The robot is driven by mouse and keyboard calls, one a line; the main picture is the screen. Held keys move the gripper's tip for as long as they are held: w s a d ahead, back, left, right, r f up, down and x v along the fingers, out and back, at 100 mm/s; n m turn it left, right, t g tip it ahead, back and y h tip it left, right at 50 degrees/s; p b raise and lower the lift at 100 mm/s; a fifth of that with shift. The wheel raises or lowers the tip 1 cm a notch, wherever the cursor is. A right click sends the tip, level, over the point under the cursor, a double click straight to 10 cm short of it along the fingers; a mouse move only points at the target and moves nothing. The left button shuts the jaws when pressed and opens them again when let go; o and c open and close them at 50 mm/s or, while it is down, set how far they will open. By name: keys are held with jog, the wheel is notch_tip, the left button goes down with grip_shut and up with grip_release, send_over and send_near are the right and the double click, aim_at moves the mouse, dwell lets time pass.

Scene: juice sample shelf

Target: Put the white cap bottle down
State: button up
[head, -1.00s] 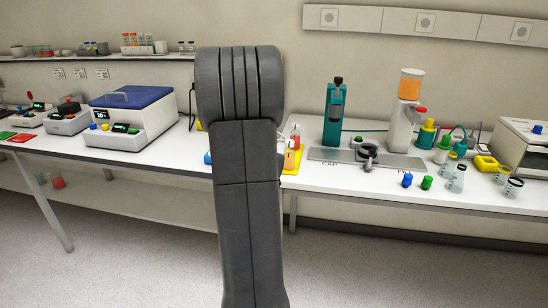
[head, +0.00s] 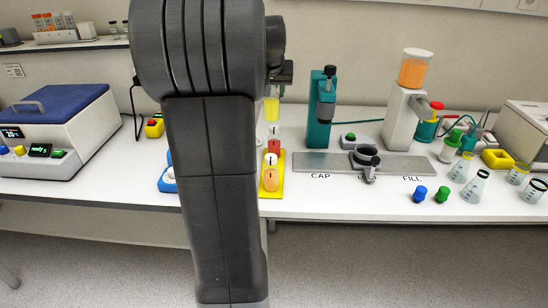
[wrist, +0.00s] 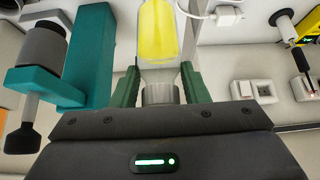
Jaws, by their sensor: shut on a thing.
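My gripper (head: 281,74) is partly hidden behind my arm in the head view. Its green fingers are shut on a bottle with yellow liquid (head: 272,106), held upright. In the wrist view the fingers (wrist: 160,88) close around the bottle's pale grey-white cap (wrist: 160,94), and the yellow liquid (wrist: 158,32) shows beyond it. In the head view the bottle is above or behind the far end of a yellow rack (head: 278,190); I cannot tell whether it touches anything. A red bottle (head: 274,147) and an orange bottle (head: 270,180) stand at the rack.
Blue (head: 420,193) and green (head: 441,194) caps lie near the front edge. A blue-lidded machine (head: 58,130) stands left.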

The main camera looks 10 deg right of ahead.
jog(key=shift+w+d, duration=0.1)
jog(key=shift+d, duration=0.15)
notch_tip(320, 180, down, 17)
jog(key=shift+f, duration=0.1)
jog(key=shift+f, duration=0.1)
jog(key=shift+f+b, duration=0.15)
jog(key=shift+b, duration=0.2)
jog(key=o, duration=1.2)
jog(key=shift+c, duration=0.2)
jog(key=shift+r+p, duration=0.35)
jog(key=shift+p, duration=0.05)
jog(key=v, duration=1.2)
jog(key=shift+b, duration=0.4)
